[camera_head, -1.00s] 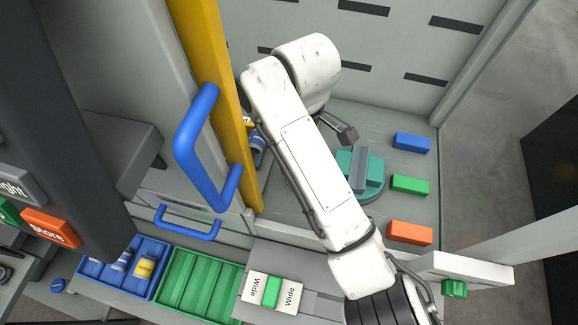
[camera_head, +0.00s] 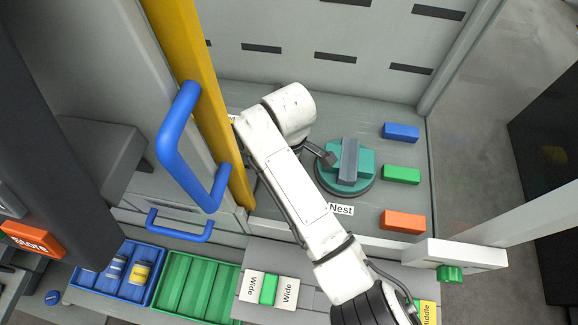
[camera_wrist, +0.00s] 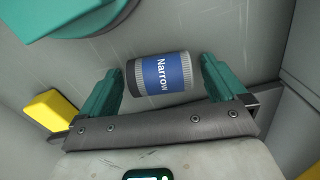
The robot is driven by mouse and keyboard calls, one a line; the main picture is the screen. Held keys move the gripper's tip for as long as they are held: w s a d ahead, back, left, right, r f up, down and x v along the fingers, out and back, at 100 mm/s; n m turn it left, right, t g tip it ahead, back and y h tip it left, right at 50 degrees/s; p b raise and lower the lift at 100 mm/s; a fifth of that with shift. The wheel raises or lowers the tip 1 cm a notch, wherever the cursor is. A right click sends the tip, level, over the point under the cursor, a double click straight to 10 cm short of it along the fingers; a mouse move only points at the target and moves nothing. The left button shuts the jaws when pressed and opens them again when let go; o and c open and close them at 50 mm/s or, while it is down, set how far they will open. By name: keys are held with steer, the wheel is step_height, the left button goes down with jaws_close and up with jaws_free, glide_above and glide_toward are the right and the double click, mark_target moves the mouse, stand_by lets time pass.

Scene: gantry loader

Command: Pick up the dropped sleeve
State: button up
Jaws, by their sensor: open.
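The dropped sleeve (camera_wrist: 160,74) shows in the wrist view as a short cylinder, blue with grey ends and the word "Narrow". It lies on its side on the grey floor. My gripper (camera_wrist: 161,66) is open, with one teal finger off each end of the sleeve and a gap on both sides. I cannot tell how far the fingertips are above the floor. In the head view my arm hides the sleeve and the fingers.
A teal fixture (camera_head: 347,165) on a round base stands right of my arm, by the "Nest" label. Blue (camera_head: 401,132), green (camera_head: 401,175) and orange (camera_head: 403,220) blocks lie farther right. A yellow post (camera_head: 205,110) with a blue handle (camera_head: 176,140) stands left.

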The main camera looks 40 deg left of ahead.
steer(key=shift+c, duration=0.5)
steer(key=c, duration=1.1)
steer(key=shift+r, duration=0.1)
